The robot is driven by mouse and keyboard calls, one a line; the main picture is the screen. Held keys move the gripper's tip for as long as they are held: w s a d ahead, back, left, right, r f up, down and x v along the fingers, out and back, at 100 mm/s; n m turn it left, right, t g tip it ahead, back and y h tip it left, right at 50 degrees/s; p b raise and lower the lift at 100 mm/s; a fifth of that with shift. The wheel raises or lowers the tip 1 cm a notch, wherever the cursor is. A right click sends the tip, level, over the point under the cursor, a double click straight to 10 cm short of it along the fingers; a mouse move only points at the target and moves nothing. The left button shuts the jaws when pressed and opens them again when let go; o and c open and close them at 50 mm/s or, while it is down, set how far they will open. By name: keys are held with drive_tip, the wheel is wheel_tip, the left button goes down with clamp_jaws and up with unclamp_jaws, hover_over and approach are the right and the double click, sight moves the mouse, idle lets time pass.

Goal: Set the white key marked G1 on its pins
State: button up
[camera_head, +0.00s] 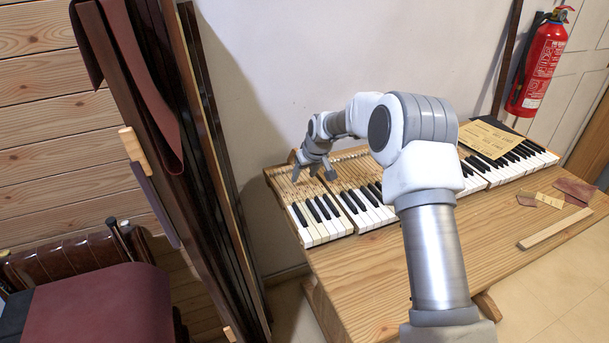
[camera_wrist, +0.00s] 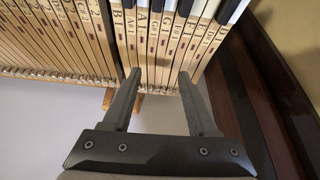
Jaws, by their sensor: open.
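My gripper (camera_head: 314,173) is open and empty over the bare wooden rear part of the keyboard's left section (camera_head: 281,184). In the wrist view my gripper (camera_wrist: 159,76) has its two fingers spread apart, with wooden key levers (camera_wrist: 157,50) showing between and beyond the tips. White and black key fronts (camera_head: 322,232) lie in a row in the head view. The pins under the keys are not distinguishable.
The keyboard lies on a wooden bench (camera_head: 450,247). A paper sheet (camera_head: 492,139) lies on its right end. A wooden strip (camera_head: 556,229) and brown scraps (camera_head: 574,189) lie at the bench's right. Tall dark boards (camera_head: 203,150) stand close on the left. Bare bench lies in front of the keys.

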sight(304, 189)
drive_tip(key=shift+r+p, duration=0.95)
drive_tip(key=shift+r, duration=1.15)
drive_tip(key=s+d+r+m+h+p, duration=0.1)
drive_tip(key=s+d+r, duration=0.3)
drive_tip(key=s+r, duration=0.65)
drive_tip(key=s+d+r+m+h+p, duration=0.1)
drive_tip(key=s+d+r, duration=0.3)
drive_tip(key=s+r, duration=0.65)
drive_tip(key=s+d+r+m+p, duration=0.1)
drive_tip(key=s+d, duration=0.2)
drive_tip(key=s, duration=0.9)
drive_tip(key=s+d+r+m+p, duration=0.1)
drive_tip(key=s+d+r+m, duration=0.1)
drive_tip(key=s, duration=1.1)
drive_tip(key=shift+d+t, duration=0.4)
drive_tip(key=shift+d, duration=0.25)
drive_tip(key=shift+w+a, duration=0.1)
drive_tip(key=shift+a, duration=0.05)
